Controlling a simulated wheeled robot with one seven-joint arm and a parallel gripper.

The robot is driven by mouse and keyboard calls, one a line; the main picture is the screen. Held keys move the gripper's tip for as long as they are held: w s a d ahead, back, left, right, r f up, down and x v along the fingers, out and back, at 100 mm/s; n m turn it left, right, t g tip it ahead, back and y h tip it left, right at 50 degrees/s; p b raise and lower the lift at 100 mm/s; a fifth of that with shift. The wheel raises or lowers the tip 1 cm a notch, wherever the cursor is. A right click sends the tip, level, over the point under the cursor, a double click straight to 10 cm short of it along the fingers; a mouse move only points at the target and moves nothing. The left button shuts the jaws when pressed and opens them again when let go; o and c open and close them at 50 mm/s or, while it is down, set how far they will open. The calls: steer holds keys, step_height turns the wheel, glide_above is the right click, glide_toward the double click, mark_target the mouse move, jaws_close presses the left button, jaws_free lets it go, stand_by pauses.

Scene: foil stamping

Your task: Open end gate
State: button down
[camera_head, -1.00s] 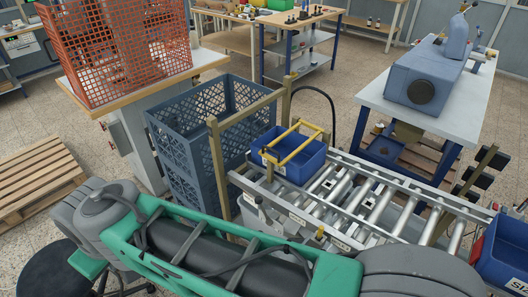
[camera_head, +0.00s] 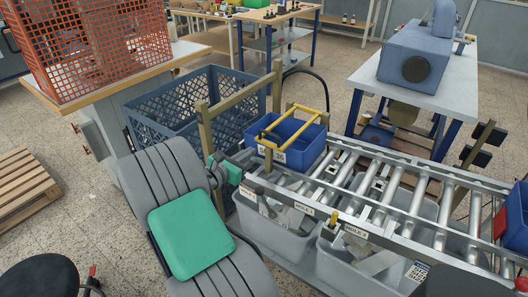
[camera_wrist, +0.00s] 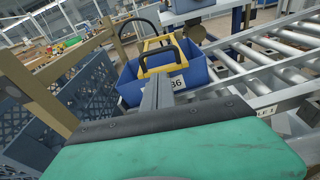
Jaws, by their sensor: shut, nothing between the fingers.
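The yellow end gate (camera_head: 293,123) is a bar frame at the left end of the roller conveyor, over a blue bin (camera_head: 298,150). In the wrist view the gate (camera_wrist: 164,43) has a black curved handle (camera_wrist: 159,48) on its near side. My gripper (camera_wrist: 157,92) is shut and empty, pointing at the blue bin's front and the handle. Its fingers appear just short of the handle; contact cannot be told.
The roller conveyor (camera_head: 392,203) runs to the right, with grey bins (camera_head: 275,229) below. Wooden posts (camera_head: 205,133) stand left of the gate. A blue-grey lattice crate (camera_head: 175,112) stands behind my arm. A blue machine (camera_head: 415,58) sits on a table at the back right.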

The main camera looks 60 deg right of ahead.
mark_target(266, 141)
steer(key=x, duration=1)
steer(key=shift+r+p, duration=0.2)
steer(key=shift+p, duration=0.1)
